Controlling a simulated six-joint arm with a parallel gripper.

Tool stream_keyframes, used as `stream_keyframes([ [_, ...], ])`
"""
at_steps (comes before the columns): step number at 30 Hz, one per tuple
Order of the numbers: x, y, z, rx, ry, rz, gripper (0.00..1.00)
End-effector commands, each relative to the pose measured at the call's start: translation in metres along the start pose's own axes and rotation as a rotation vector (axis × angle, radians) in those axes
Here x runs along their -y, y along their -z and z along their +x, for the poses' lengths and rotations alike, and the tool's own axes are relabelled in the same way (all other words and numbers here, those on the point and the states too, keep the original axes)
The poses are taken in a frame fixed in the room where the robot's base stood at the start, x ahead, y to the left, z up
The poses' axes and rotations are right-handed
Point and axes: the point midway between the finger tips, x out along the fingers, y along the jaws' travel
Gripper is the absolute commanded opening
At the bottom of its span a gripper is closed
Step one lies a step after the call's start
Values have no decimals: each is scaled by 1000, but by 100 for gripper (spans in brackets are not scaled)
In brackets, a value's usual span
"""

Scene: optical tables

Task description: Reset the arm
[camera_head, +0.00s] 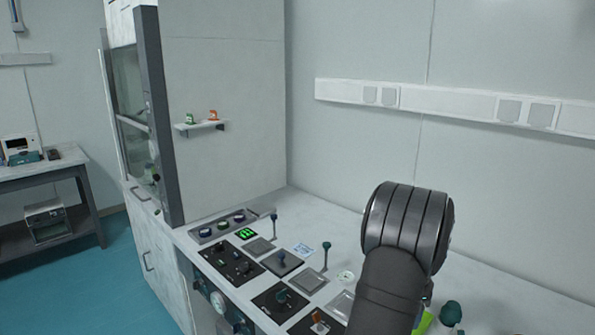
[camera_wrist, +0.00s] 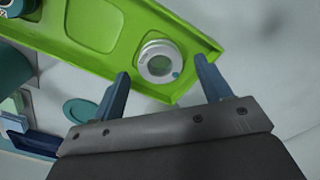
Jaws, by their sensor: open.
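My gripper (camera_wrist: 162,90) shows in the wrist view with its two blue fingers spread apart and nothing between them. Beyond the fingers is a green tray (camera_wrist: 95,35) with shallow recesses. A round white device (camera_wrist: 158,62) with a grey face sits in the tray's recess near its right end, seen between the fingertips. I cannot tell how far the fingers are from the tray. In the head view my dark arm covers the right part of the bench, and the gripper itself is hidden behind it. Only a bit of the green tray (camera_head: 424,322) shows there.
The white bench (camera_head: 330,222) carries control panels with knobs, a green display (camera_head: 246,233) and upright levers, one a teal-topped lever (camera_head: 326,247). A fume hood (camera_head: 222,110) stands at the left. A teal round object (camera_head: 450,313) is right of my arm. The bench's back right is clear.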

Motion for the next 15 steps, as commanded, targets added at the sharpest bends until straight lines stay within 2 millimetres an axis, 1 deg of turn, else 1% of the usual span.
stream_keyframes([
  [1,-1,0,11,2,-3,0,71],
  [2,-1,-1,17,2,-4,0,71],
  [6,1,1,-13,-3,5,0,71],
  [15,0,0,-72,-1,3,0,71],
])
